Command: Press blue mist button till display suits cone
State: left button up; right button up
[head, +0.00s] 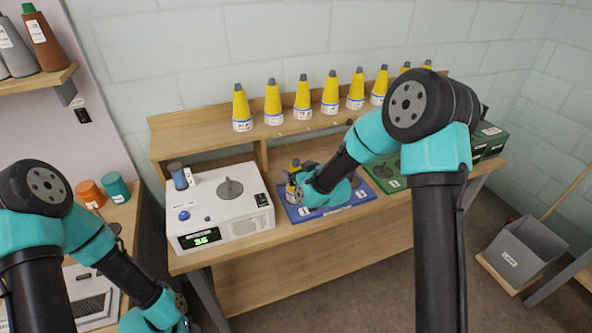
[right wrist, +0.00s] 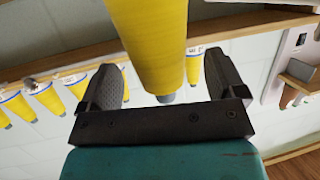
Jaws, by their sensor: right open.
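The white machine box (head: 225,205) stands on the bench left of centre. A blue button (head: 184,216) is on its top near the front left. Its front display (head: 200,238) shows green digits, too small to read surely. A yellow cone (head: 294,168) with a grey tip stands at the blue mat (head: 340,208), partly hidden by my right gripper (head: 300,180). In the right wrist view my right gripper (right wrist: 163,85) is open, its fingers on either side of a yellow cone (right wrist: 155,40). My left gripper is out of view at the bottom; only its arm shows.
Several yellow cones (head: 303,98) line the shelf behind. A green mat (head: 388,172) lies right of the blue one. A grey bin (head: 528,250) stands on the floor at right.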

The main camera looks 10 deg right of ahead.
jog(key=shift+x, duration=1)
jog(key=c, duration=1)
jog(key=o, duration=0.7)
jog(key=shift+o, duration=0.2)
jog(key=o, duration=0.5)
jog(key=shift+c, duration=0.2)
jog(key=shift+s, duration=0.15)
